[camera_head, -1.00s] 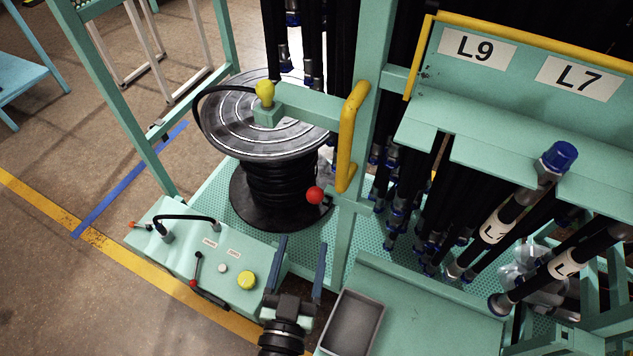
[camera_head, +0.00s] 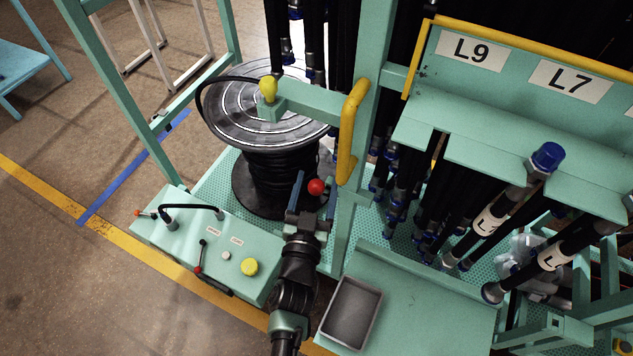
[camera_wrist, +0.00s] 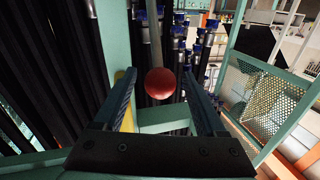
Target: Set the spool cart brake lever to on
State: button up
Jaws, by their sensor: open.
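The lever's red ball knob (camera_head: 316,187) is beside the spool, near the green upright post. It also shows in the wrist view (camera_wrist: 160,83), at the end of a thin grey rod running upward in the picture. My gripper (camera_head: 314,184) is open, with one finger on each side of the knob. In the wrist view the knob lies between the fingertips (camera_wrist: 160,80), with visible gaps at both sides. How deep it sits between them is hard to tell. The cart's spool (camera_head: 270,115) carries black hose. No on or off marking is readable at the lever.
A yellow handle (camera_head: 350,130) on the post is close to my gripper. A yellow knob (camera_head: 268,89) tops the spool bracket. A green control box (camera_head: 185,245) with a small lever and buttons stands front left. A grey tray (camera_head: 350,312) and hanging hoses are at right.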

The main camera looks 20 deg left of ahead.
grip_shut()
dwell(0.4)
dwell(1.1)
